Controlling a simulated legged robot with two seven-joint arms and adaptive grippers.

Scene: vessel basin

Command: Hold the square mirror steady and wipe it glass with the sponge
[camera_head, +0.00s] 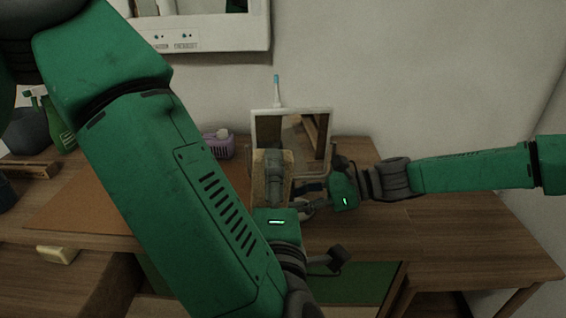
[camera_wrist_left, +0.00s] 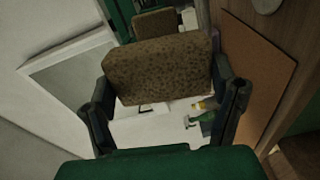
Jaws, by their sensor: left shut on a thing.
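The square mirror (camera_head: 325,148) stands upright with a slight tilt on the wooden table, in a pale frame. Its frame also shows in the left wrist view (camera_wrist_left: 62,62). My left gripper (camera_head: 273,192) is shut on the tan sponge (camera_head: 259,172), in front of the mirror's lower left. In the left wrist view the speckled sponge (camera_wrist_left: 158,70) spans between both fingers, with its reflection behind it. I cannot tell whether it touches the glass. My right gripper (camera_head: 317,206) is at the mirror's lower right; its fingers are partly hidden and their hold is unclear.
A toothbrush (camera_head: 276,88) stands upright behind the mirror. A purple box (camera_head: 219,144) is to its left. A brown board (camera_head: 75,205) covers the table's left part, with a yellow block (camera_head: 58,254) near the front left. The table right of my right arm is clear.

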